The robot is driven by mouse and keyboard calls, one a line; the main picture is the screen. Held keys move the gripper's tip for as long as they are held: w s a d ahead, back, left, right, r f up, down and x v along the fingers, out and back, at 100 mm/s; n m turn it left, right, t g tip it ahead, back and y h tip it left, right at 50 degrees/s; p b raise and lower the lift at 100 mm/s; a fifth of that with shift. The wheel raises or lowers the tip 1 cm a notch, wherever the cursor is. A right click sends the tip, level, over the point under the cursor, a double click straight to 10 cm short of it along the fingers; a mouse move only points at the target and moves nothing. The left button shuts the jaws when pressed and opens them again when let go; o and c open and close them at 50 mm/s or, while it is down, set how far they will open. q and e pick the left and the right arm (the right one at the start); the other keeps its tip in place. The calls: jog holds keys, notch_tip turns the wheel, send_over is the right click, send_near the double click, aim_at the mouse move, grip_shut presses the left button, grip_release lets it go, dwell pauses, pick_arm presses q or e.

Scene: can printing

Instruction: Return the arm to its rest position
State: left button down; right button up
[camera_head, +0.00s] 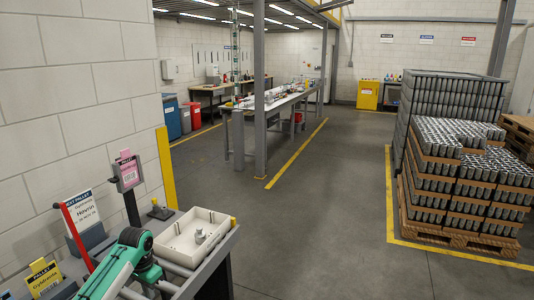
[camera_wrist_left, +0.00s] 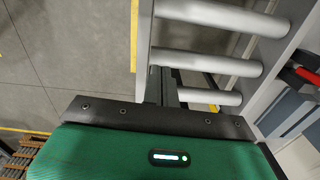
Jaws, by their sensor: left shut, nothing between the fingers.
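My left arm (camera_head: 130,250), green and white, comes in at the lower left of the head view, over the near end of a roller bench. In the left wrist view, the green wrist housing with a lit indicator fills the bottom. The dark fingers of my left gripper (camera_wrist_left: 163,86) are together beyond it, with nothing seen between them. They point past the rollers (camera_wrist_left: 213,62) toward the floor. In the head view the fingers are hard to make out. My right gripper is in neither view.
A white tray (camera_head: 177,243) holding a small grey part (camera_head: 199,237) is close beside my left arm. Pallet signs (camera_head: 78,215) and a red bar (camera_head: 76,237) stand left. Stacked cans on pallets (camera_head: 449,165) are at right. The middle floor (camera_head: 320,205) is clear.

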pick_arm(q)
jog(key=s+d+f+t+h, duration=0.1)
jog(key=s+d+f, duration=0.5)
jog(key=s, duration=0.4)
jog(key=s+d+f, duration=0.5)
jog(key=s+d, duration=0.2)
jog(key=s, duration=0.4)
jog(key=s+r+n+t, duration=0.15)
jog(key=s+r, duration=0.25)
jog(key=s, duration=0.7)
jog(key=s+r+n+t, duration=0.1)
jog(key=s+r+n, duration=0.15)
jog(key=s, duration=0.85)
notch_tip(320, 180, down, 29)
jog(key=m+g, duration=0.1)
jog(key=s+a+f+g, duration=0.1)
jog(key=s+f, duration=0.8)
jog(key=f, duration=0.1)
jog(key=s+a+f, duration=0.2)
jog(key=s+f, duration=0.8)
jog(key=f, duration=0.1)
jog(key=shift+s+a+f+g+y, duration=0.2)
jog(key=shift+a+g+y, duration=0.1)
jog(key=shift+g+y, duration=0.1)
